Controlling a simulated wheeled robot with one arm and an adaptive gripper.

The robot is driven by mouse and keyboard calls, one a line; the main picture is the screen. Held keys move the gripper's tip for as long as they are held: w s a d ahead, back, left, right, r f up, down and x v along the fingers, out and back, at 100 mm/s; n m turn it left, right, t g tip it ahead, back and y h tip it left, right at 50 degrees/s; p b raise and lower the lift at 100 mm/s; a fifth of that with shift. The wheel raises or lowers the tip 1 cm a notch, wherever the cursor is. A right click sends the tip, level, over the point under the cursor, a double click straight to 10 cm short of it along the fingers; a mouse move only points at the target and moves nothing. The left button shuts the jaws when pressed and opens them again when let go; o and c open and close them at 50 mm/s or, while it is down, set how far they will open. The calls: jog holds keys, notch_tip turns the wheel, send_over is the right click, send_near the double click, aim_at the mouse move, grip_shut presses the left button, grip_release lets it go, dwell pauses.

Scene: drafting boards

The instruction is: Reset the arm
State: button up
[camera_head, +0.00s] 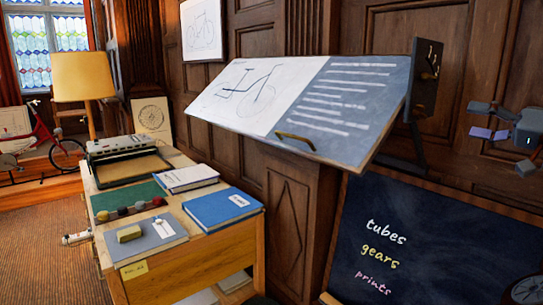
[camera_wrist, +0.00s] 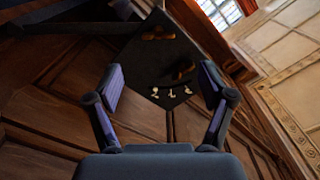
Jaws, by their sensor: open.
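My gripper (camera_head: 490,122) is at the right edge of the head view, raised in front of the wood panelling and above the chalkboard. Its two fingers are spread apart with nothing between them. In the wrist view my gripper (camera_wrist: 160,92) is also open and empty. Beyond its fingers there is a dark plate (camera_wrist: 158,65) with small hooks, seen against the panelled wall. The rest of my arm is mostly outside the head view.
A tilted drafting board (camera_head: 345,95) with a bicycle drawing stands left of my gripper. A chalkboard (camera_head: 440,235) reading "tubes, gears, prints" is below.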

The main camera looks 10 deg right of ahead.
jog(key=w+a+n+g+y, duration=0.1)
jog(key=w+a+g+y, duration=0.15)
jog(key=a, duration=0.75)
jog(key=w+a+n+g+y, duration=0.1)
jog(key=a+g, duration=0.2)
jog(key=a, duration=0.7)
jog(key=s+a+f+g+h+p, duration=0.1)
jog(key=s+a+f+g, duration=0.15)
jog(key=a, duration=0.35)
jog(key=s+a+f+n+g+h, duration=0.1)
jog(key=s+a+f, duration=0.1)
jog(key=a+f, duration=0.35)
jog(key=s+a+f+g+h+p, duration=0.1)
jog(key=s+a+f+g, duration=0.1)
jog(key=a, duration=0.6)
jog(key=s+a+f+g+h, duration=0.4)
jog(key=s+f+h, duration=0.1)
jog(key=s+f, duration=0.95)
jog(key=s+d+f+g+h+p, duration=0.1)
jog(key=s+d+f+h, duration=0.3)
jog(key=s+d+f, duration=0.4)
jog(key=s+f+g, duration=0.1)
jog(key=s+f, duration=0.2)
jog(key=s, duration=0.3)
jog(key=shift+s+f+h+p, duration=0.2)
jog(key=shift+f+h+p, duration=0.1)
jog(key=shift+h, duration=0.05)
jog(key=shift+d, duration=0.1)
